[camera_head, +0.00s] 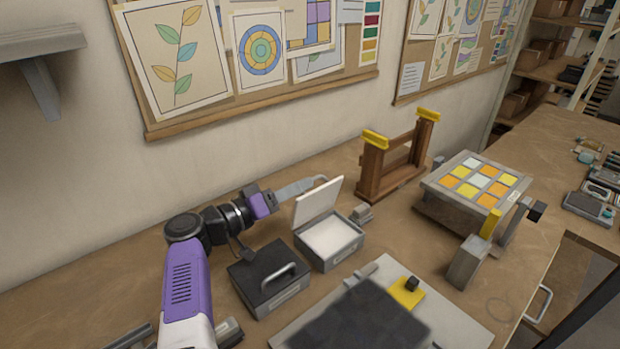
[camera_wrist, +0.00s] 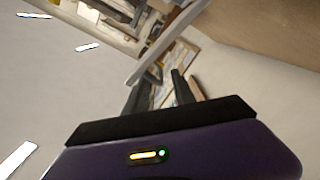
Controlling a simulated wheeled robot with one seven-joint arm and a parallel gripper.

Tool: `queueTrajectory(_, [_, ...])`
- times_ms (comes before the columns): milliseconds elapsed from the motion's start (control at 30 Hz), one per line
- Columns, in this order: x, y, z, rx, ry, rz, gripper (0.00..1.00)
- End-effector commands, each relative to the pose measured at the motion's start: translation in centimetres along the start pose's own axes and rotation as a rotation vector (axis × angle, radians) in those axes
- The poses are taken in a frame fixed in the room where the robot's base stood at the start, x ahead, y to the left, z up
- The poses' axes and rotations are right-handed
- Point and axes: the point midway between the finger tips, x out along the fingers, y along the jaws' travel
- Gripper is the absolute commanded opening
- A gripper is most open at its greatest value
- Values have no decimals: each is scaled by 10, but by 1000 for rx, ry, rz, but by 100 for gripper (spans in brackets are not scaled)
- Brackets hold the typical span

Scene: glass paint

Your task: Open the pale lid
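The pale lid (camera_head: 318,201) stands raised, nearly upright, at the back edge of a grey box (camera_head: 330,257). The box's pale inside shows from above. My gripper (camera_head: 308,185) is behind the lid, at its upper left, with its fingers pointing right. In the wrist view, the two dark fingertips (camera_wrist: 160,92) are apart with a gap between them. A pale curved bar (camera_wrist: 160,50) runs just beyond them; I cannot tell whether it is part of the lid. Whether a finger touches the lid is not clear.
A dark-lidded box (camera_head: 268,277) with a metal handle stands in front of my arm. A wooden rack (camera_head: 392,165) with yellow tops and a colour-tile block (camera_head: 474,181) stand to the right. A dark mat (camera_head: 360,318) lies in front. The wall is close behind my gripper.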

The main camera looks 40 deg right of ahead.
Motion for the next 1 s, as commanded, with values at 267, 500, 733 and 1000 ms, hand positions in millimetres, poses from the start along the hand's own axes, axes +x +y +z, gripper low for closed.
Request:
queueTrajectory(267, [37,1,-1,1,1,1,31])
queueTrajectory(500, [44,0,-1,1,3,-2,31])
queueTrajectory(733, [44,0,0,2,3,-1,15])
queueTrajectory(1000, [43,-2,1,1,1,-3,0])
